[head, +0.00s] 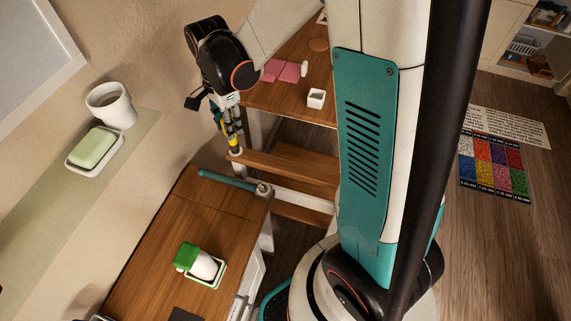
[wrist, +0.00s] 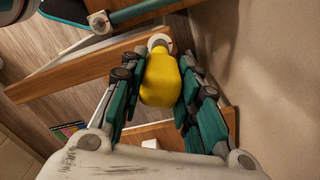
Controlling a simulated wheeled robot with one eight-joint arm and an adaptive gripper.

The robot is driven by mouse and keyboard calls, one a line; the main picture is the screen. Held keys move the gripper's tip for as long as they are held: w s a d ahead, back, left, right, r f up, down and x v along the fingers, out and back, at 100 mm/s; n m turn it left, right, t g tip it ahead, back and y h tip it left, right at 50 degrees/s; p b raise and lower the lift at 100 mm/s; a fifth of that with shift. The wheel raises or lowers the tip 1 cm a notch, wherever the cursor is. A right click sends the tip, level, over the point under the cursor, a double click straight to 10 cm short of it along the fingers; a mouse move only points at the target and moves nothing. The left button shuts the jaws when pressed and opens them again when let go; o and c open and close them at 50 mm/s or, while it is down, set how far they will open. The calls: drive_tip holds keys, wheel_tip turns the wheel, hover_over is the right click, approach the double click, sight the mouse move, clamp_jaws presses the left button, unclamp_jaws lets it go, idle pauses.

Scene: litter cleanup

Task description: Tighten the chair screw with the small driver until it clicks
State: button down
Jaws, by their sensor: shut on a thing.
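My gripper (head: 231,122) points down at the left end of a wooden slat (head: 285,167) in the head view. In the wrist view its teal fingers (wrist: 158,74) are shut on the yellow handle of the small driver (wrist: 160,82). The driver (head: 236,141) hangs roughly upright in the head view. Its far end is at a pale round part (wrist: 159,41) on the slat's end. The handle hides the driver's tip and any screw head, so I cannot tell whether they touch. The slat looks like part of the chair.
A table (head: 290,105) with pink sheets and a small white box (head: 316,98) stands behind. A wall ledge (head: 50,195) is at the left.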

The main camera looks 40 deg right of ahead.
drive_tip(key=shift+f+b, duration=0.4)
drive_tip(key=shift+f, duration=0.15)
drive_tip(key=c, duration=1.1)
unclamp_jaws()
wheel_tip(320, 180, up, 12)
drive_tip(key=shift+r, duration=0.1)
drive_tip(key=s+r+n+t, duration=0.1)
drive_tip(key=s+n+t, duration=0.1)
drive_tip(key=s+n, duration=0.3)
drive_tip(key=s+n+t, duration=0.2)
drive_tip(key=s+n, duration=0.3)
drive_tip(key=n, duration=0.1)
drive_tip(key=s+r+n+t, duration=0.1)
drive_tip(key=s+n+t, duration=0.2)
drive_tip(key=s+n, duration=0.2)
drive_tip(key=shift+r+n, duration=0.3)
drive_tip(key=shift+n, duration=0.2)
